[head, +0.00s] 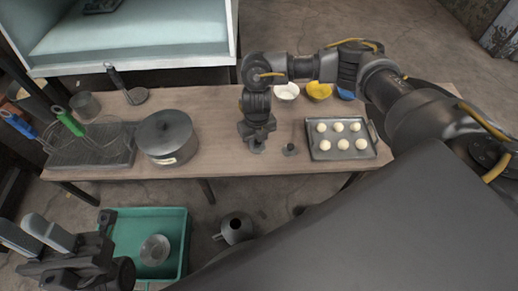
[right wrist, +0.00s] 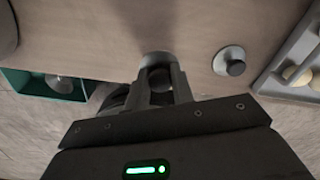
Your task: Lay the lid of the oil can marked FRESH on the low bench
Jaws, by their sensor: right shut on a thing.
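My right gripper (head: 257,138) points down over the wooden bench (head: 225,110) and is shut on a small grey lid (head: 257,148). In the right wrist view its round disc (right wrist: 157,58) shows at the fingertips, at or just above the bench top; I cannot tell if it touches. A second grey lid with a dark knob (head: 290,150) lies to its right on the bench. A dark, open-topped can (head: 236,228) stands on the floor in front of the bench. No FRESH mark is readable. My left gripper (head: 42,236) is empty and open at the lower left.
A lidded pot (head: 166,136) with an unreadable label stands left of my right gripper. A tray of dough balls (head: 325,154) is at the right. Bowls (head: 319,90) stand behind, whisks (head: 75,128) at left. A green crate (head: 183,235) holding a metal bowl is on the floor.

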